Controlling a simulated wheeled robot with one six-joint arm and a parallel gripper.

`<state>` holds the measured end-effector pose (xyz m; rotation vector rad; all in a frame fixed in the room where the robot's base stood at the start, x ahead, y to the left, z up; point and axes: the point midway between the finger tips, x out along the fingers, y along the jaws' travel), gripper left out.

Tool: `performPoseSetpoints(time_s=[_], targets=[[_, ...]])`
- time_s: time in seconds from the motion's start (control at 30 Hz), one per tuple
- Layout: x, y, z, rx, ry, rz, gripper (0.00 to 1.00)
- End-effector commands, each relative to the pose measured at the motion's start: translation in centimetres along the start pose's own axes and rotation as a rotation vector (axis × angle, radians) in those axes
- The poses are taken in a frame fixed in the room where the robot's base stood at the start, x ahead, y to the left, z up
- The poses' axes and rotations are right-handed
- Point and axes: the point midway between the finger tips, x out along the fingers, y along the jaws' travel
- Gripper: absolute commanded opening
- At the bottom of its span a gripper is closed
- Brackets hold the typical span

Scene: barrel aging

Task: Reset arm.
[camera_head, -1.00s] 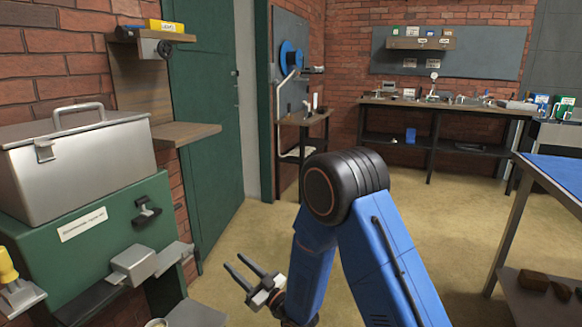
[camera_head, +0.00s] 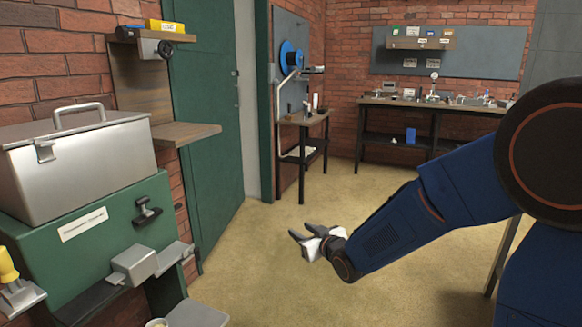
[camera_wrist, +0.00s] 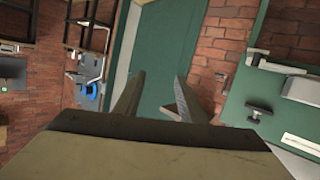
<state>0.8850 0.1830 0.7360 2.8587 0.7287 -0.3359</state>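My gripper (camera_head: 301,241) is at the end of my blue arm, in the middle of the head view, above open floor. In the wrist view its two fingers (camera_wrist: 158,95) stand apart with a gap between them, and nothing is between them. The gripper touches nothing that I can see. My arm crosses the right side of the head view and hides part of the room there.
A green cabinet (camera_head: 110,245) carrying a lidded metal box (camera_head: 75,170) stands at the left. A wooden shelf (camera_head: 183,133) juts from the brick wall. A workbench (camera_head: 400,105) stands at the back. The floor (camera_head: 250,270) around the gripper is clear.

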Motion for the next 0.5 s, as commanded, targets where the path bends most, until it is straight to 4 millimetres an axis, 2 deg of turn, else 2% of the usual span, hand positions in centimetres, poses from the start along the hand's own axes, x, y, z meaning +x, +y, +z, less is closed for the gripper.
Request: performPoseSetpoints(time_s=[0.03, 0.2, 0.5], targets=[[-1.4, 1.2, -0.4, 0.005, -0.027, 0.025, 0.37], [-5.9, 4.3, 0.0, 0.031, -0.146, 0.097, 0.37], [-15.5, 8.0, 1.5, 0.106, -0.352, 0.205, 0.37]])
